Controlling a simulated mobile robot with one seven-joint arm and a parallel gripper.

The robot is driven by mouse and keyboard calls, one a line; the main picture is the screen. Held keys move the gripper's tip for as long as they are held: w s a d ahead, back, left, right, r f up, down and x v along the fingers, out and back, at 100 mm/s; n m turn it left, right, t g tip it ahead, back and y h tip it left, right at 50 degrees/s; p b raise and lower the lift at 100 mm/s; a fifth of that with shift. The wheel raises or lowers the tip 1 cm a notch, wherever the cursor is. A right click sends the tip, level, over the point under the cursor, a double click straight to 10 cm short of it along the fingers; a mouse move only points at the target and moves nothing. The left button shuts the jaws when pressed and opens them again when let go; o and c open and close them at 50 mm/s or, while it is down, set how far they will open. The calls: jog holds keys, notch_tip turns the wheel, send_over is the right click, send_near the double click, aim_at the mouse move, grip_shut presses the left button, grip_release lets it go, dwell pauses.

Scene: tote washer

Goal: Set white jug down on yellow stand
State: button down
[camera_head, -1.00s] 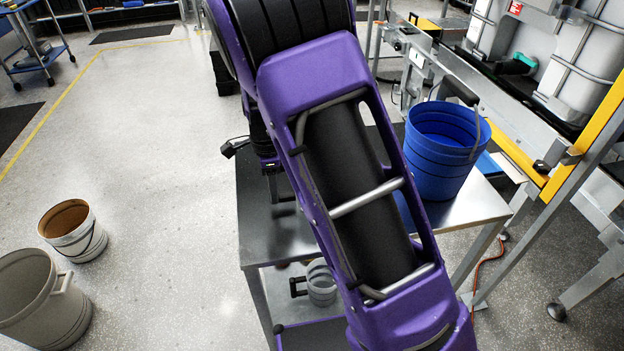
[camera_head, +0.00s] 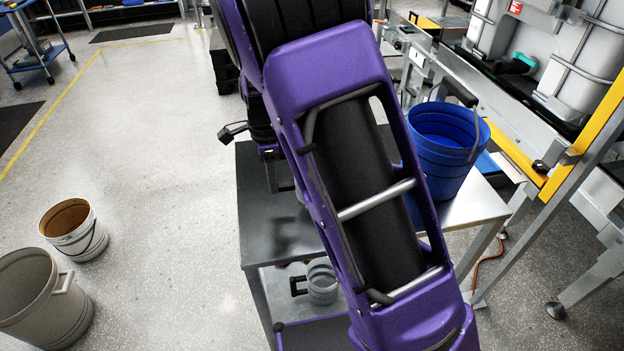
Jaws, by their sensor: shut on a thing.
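My gripper (camera_head: 271,178) hangs over the left part of a steel table, mostly hidden behind my own purple arm. Only a purple edge and one dark finger show. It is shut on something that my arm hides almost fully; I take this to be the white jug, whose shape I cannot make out. A shadow lies on the tabletop below it. I cannot make out a yellow stand in this view.
The steel table (camera_head: 262,238) holds a blue bucket (camera_head: 440,165) at its right. A grey pot (camera_head: 322,283) with a black handle sits lower down. Two pails, one brown-lined (camera_head: 75,236) and one grey (camera_head: 35,300), stand on the floor at left. A yellow-edged frame (camera_head: 585,125) borders the right.

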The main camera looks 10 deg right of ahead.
jog(key=shift+r, duration=1.7)
